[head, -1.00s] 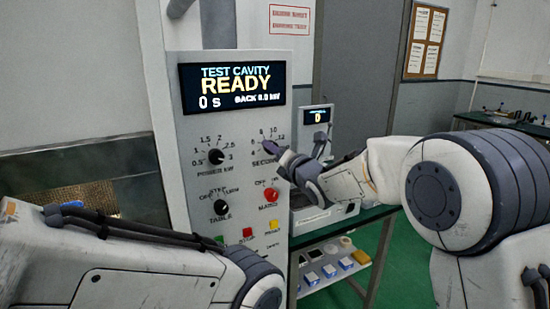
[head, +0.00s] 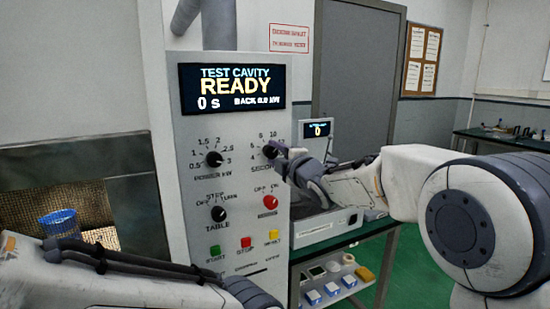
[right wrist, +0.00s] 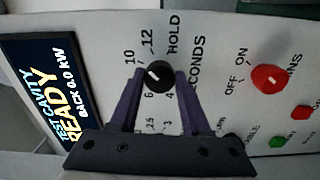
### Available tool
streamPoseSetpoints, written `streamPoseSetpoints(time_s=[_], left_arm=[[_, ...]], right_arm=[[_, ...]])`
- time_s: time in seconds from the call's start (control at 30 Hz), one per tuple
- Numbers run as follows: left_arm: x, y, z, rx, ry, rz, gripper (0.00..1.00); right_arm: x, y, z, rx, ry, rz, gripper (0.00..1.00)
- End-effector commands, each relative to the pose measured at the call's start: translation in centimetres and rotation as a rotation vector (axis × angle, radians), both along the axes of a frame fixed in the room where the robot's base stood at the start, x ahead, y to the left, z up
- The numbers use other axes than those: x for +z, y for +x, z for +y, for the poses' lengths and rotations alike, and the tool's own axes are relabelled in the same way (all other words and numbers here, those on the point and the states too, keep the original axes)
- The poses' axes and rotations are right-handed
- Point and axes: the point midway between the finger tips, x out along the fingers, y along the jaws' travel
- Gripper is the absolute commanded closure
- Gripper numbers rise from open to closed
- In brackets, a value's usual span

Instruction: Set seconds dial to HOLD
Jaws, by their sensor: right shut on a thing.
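The seconds dial is a round black knob (head: 269,151) with a white pointer mark, on the grey control panel (head: 232,250). In the right wrist view the knob (right wrist: 158,77) sits between the two purple fingers of my right gripper (right wrist: 157,80), which is shut on it. The pointer mark seems to slant toward the 10; the exact setting is hard to read. The HOLD label (right wrist: 174,35) is beyond the 12. In the head view my right gripper (head: 275,152) covers part of the dial's scale. My left arm shows at lower left, its gripper out of view.
The display (head: 232,88) reads READY and 0 s. The power knob (head: 214,159), table knob (head: 218,213) and red mains knob (head: 270,202) are close by, above several push buttons. A blue cup (head: 59,223) stands in the cavity at left.

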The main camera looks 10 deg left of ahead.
Motion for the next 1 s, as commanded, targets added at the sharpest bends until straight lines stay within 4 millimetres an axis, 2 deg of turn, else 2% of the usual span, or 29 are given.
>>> streamPoseSetpoints(time_s=[0.43,1.0], left_arm=[[0.2,0.0,0.0,0.000,0.000,0.000,0.50],[1.4,0.0,0.0,0.000,0.000,0.000,0.50]], right_arm=[[-0.2,0.0,-0.1,-0.003,0.351,0.241,1.00],[-0.2,0.0,0.0,-0.004,0.781,0.532,1.00]])
